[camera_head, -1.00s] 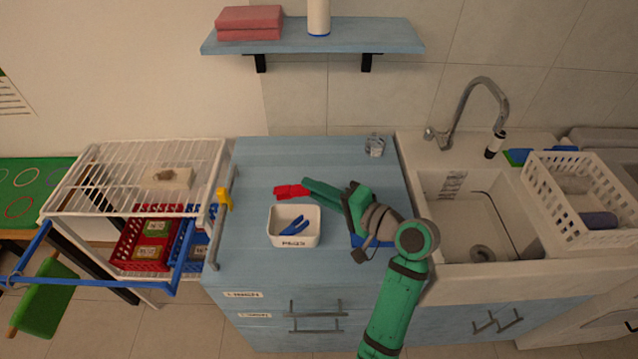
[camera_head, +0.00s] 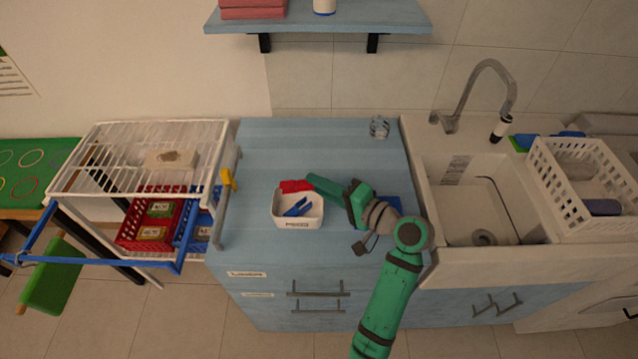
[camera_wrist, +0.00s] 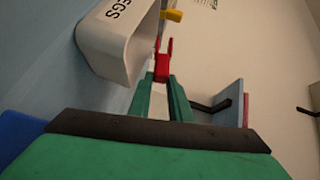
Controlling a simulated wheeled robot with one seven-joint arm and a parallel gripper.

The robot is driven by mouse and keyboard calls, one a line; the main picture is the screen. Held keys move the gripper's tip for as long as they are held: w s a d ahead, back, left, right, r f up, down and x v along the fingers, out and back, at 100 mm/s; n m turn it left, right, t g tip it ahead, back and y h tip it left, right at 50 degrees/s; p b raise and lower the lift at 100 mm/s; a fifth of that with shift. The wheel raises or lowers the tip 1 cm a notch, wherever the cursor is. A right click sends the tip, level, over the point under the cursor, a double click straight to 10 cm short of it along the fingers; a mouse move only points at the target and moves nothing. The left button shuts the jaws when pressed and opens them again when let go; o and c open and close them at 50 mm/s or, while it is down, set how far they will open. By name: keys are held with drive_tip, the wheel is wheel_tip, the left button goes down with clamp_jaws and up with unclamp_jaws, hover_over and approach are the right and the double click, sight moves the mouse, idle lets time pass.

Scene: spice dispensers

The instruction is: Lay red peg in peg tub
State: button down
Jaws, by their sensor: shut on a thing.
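The red peg (camera_head: 294,186) is held at the tips of my gripper (camera_head: 311,180), above the far rim of the peg tub. In the wrist view the red peg (camera_wrist: 162,63) sits between the green fingertips of my gripper (camera_wrist: 162,84). The white peg tub (camera_head: 298,222) stands on the blue counter, with a blue peg (camera_head: 298,208) lying in it. Whether the peg touches the rim cannot be told.
A blue thing (camera_head: 390,203) lies partly hidden behind my arm on the counter. A small glass jar (camera_head: 379,127) stands at the back. A white wire rack (camera_head: 140,155) is on the left and the sink (camera_head: 480,205) on the right. The counter behind the tub is clear.

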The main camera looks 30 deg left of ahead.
drive_tip(key=c, duration=1.5)
unclamp_jaws()
drive_tip(key=shift+c, duration=0.2)
drive_tip(key=v, duration=1)
drive_tip(key=shift+d, duration=0.4)
drive_tip(key=shift+w, duration=0.1)
